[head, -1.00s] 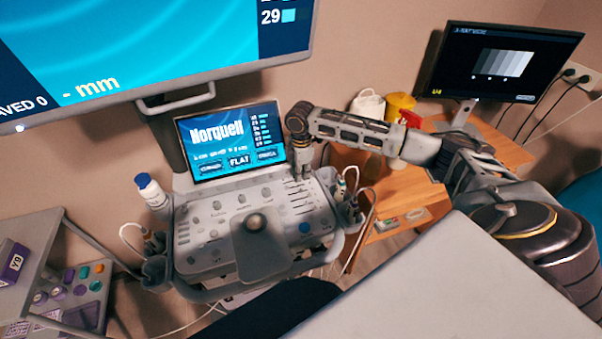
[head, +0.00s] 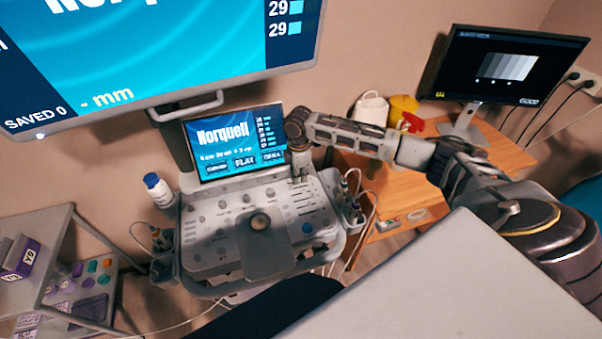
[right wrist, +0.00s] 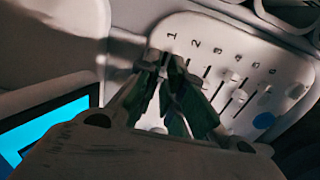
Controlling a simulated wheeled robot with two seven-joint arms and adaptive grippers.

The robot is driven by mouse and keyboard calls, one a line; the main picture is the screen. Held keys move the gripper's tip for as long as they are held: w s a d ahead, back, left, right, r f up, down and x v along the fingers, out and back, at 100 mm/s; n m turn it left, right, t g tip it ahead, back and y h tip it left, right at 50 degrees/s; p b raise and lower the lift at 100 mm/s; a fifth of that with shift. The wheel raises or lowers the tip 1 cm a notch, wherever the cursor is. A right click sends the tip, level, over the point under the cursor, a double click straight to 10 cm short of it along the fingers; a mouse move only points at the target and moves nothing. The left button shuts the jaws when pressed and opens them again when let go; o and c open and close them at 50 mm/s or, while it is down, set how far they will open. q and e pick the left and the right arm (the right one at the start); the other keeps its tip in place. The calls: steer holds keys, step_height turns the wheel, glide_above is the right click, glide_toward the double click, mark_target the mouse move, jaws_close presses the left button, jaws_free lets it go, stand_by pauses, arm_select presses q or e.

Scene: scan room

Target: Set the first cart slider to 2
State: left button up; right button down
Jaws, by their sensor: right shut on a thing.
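The cart's control console (head: 215,225) has a bank of numbered sliders (head: 310,205) at its upper right. My right gripper (head: 300,180) points down at the far end of this bank. In the right wrist view the right gripper (right wrist: 165,68) is shut at the track under the label 1 (right wrist: 172,36), on the first slider's knob. The fingers mostly hide that knob and its track, so its exact setting cannot be read. Other sliders, such as one with a pale knob (right wrist: 240,95), stand to the right, apart from the fingers. My left gripper is not in view.
The cart's small screen (head: 238,145) stands just behind the console, close to my right gripper. Probes in holders (head: 352,205) hang at the console's right side. A wooden desk (head: 405,185) with a monitor (head: 500,65) is at the right.

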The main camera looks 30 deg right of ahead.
steer(key=c, duration=1.8)
jaws_free()
steer(key=shift+r, duration=0.1)
steer(key=shift+r, duration=5.9)
